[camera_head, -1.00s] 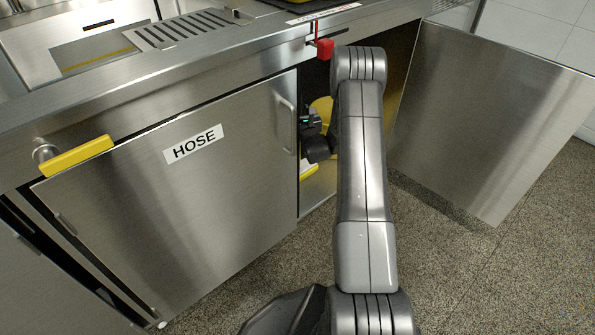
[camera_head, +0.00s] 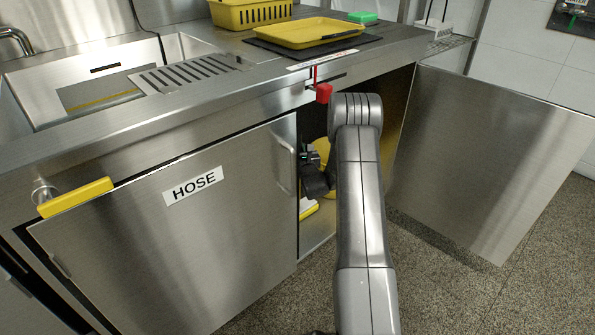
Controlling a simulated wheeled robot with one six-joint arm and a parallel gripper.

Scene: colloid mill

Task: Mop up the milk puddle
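No milk puddle shows in this view. My arm reaches into the open cabinet under the counter. The dark wrist and part of my gripper (camera_head: 311,156) show at the left of the arm, inside the opening. The fingertips are hidden, so I cannot tell whether it is open or shut, or whether it holds anything. A yellow object (camera_head: 323,150), partly hidden by my arm, is behind the gripper in the cabinet. A yellow and white item (camera_head: 308,208) lies on the cabinet floor below it. No mop or cloth can be made out.
The cabinet's right door (camera_head: 485,160) stands wide open. The door labelled HOSE (camera_head: 195,225) borders the opening on the left. A red handle (camera_head: 323,93) hangs above. On the counter are a yellow tray (camera_head: 305,33), a yellow basket (camera_head: 250,13) and a green sponge-like block (camera_head: 362,17).

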